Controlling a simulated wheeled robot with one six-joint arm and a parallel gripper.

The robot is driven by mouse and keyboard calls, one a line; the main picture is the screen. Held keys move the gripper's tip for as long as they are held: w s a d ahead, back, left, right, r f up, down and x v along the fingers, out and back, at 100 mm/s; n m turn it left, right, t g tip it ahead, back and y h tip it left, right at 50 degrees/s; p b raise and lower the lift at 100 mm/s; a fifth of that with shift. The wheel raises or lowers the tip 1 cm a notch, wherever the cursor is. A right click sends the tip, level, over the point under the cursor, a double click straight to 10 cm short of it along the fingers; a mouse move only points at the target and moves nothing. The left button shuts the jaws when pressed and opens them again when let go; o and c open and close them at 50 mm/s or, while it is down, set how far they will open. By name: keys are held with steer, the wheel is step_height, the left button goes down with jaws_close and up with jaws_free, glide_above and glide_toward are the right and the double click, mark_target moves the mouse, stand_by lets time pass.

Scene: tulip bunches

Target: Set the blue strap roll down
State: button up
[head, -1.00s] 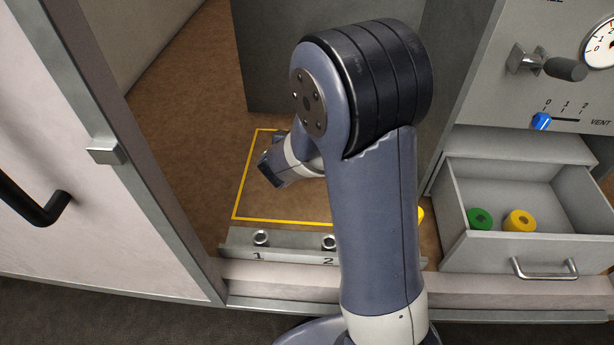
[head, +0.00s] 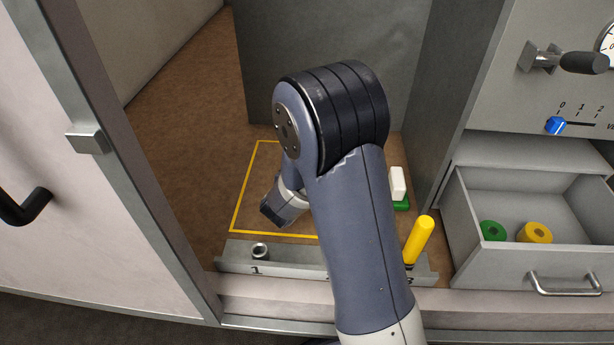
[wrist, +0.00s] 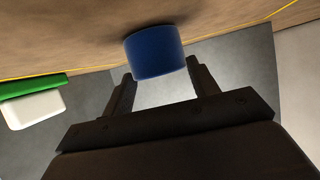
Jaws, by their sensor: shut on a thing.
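The blue strap roll (wrist: 154,50) is between the two fingertips of my gripper (wrist: 160,70) in the wrist view. My gripper is shut on it. The roll is close to the brown surface, with a dark shadow beside it; I cannot tell whether it touches. In the head view my arm hides the roll and the fingertips. My wrist there is over the yellow-outlined area (head: 240,200) on the brown floor of the bay.
A yellow handle (head: 419,239) rises from the numbered rail (head: 300,260) in front. The open drawer (head: 490,262) at right holds a green roll (head: 493,231) and a yellow roll (head: 536,232). A grey panel (head: 330,50) stands behind.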

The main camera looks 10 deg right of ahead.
steer(key=shift+f, duration=0.15)
steer(key=o, duration=1.1)
steer(key=shift+s+a+r, duration=0.1)
steer(key=shift+r, duration=0.2)
steer(key=p+v, duration=0.3)
steer(key=v, duration=0.8)
steer(key=shift+s+a, duration=0.15)
steer(key=shift+s, duration=0.15)
